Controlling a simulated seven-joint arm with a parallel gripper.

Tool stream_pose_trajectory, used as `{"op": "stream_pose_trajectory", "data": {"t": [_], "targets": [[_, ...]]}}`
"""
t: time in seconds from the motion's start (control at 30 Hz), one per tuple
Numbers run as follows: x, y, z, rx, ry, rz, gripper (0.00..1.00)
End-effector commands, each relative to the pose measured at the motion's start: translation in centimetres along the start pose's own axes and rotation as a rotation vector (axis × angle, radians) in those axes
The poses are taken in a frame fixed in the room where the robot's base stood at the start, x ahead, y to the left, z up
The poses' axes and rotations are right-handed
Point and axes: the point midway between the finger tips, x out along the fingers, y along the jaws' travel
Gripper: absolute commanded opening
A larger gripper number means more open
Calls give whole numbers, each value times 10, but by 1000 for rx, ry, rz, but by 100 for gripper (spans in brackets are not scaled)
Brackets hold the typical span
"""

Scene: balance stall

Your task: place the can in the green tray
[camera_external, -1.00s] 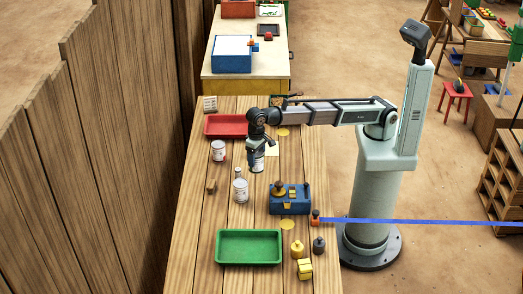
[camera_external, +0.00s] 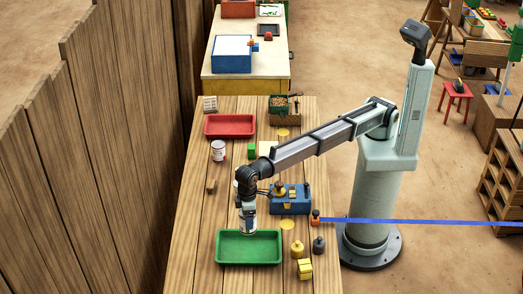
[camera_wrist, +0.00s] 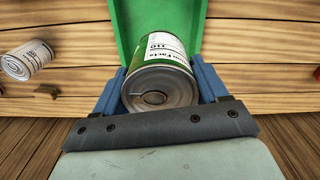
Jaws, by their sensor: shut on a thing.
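My gripper (camera_external: 247,222) is shut on a can (camera_external: 247,228). It holds the can over the far edge of the green tray (camera_external: 221,249) in the external view. In the wrist view the can (camera_wrist: 160,88) sits between the blue fingers of my gripper (camera_wrist: 160,92), its grey metal end towards the camera and its white and green label partly showing. The green tray (camera_wrist: 122,32) shows behind it there. The can's height above the tray is hard to tell.
A white can (camera_external: 218,150) stands farther back, near a red tray (camera_external: 231,133). Another can (camera_wrist: 27,60) shows in the wrist view.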

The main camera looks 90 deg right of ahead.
Motion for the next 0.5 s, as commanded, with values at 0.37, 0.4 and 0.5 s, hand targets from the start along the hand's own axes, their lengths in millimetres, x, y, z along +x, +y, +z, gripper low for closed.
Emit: {"op": "stream_pose_trajectory", "data": {"t": [0.37, 0.4, 0.5], "targets": [[43, 3, 0, 4, 0, 0, 25], [47, 3, 1, 4, 0, 1, 25], [59, 4, 1, 5, -1, 1, 25]]}}
